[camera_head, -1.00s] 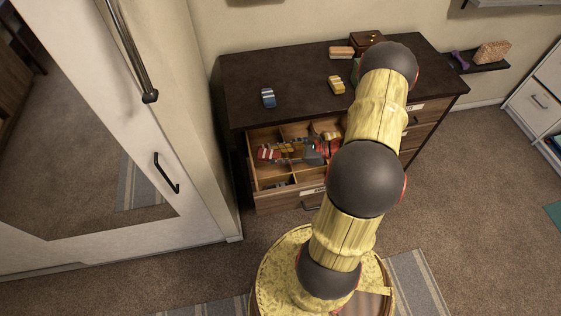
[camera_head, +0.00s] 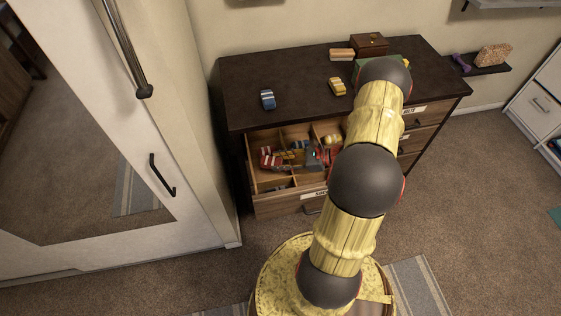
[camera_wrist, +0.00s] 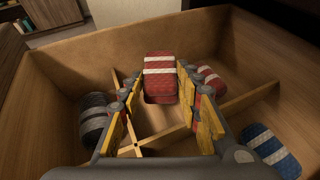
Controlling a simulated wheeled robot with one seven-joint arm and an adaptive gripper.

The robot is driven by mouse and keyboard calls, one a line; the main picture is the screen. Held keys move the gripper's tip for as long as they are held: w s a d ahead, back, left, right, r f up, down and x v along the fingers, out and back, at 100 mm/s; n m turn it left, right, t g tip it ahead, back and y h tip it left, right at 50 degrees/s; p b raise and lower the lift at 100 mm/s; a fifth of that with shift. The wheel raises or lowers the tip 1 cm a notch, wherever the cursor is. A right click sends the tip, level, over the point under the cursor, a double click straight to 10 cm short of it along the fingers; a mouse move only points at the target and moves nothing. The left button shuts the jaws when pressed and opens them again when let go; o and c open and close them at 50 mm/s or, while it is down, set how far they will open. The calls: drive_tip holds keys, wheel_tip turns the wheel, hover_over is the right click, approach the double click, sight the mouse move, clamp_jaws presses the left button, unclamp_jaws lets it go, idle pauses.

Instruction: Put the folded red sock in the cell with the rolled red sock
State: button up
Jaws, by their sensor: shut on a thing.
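My gripper (camera_wrist: 158,88) is shut on the folded red sock (camera_wrist: 160,68), which has white stripes and sits between the yellow fingers in the wrist view. In the head view my gripper (camera_head: 284,156) reaches into the open drawer from the right, with the folded red sock (camera_head: 272,162) at its tips, over the left part. A second red sock with white stripes (camera_wrist: 211,80), apparently the rolled one, shows in the wrist view just right of the right finger, partly hidden by it. I cannot tell whether the held sock touches the drawer floor.
Wooden dividers (camera_wrist: 152,140) cross inside the drawer. A dark grey rolled sock (camera_wrist: 93,118) lies to the left and a blue striped sock (camera_wrist: 270,147) to the right in the wrist view. On the dresser top are a blue striped item (camera_head: 268,99) and a yellow one (camera_head: 338,86).

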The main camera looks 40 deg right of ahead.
drive_tip(key=shift+f, duration=0.5)
drive_tip(key=o, duration=0.9)
drive_tip(key=shift+c, duration=0.2)
drive_tip(key=shift+o, duration=0.4)
drive_tip(key=shift+r, duration=0.1)
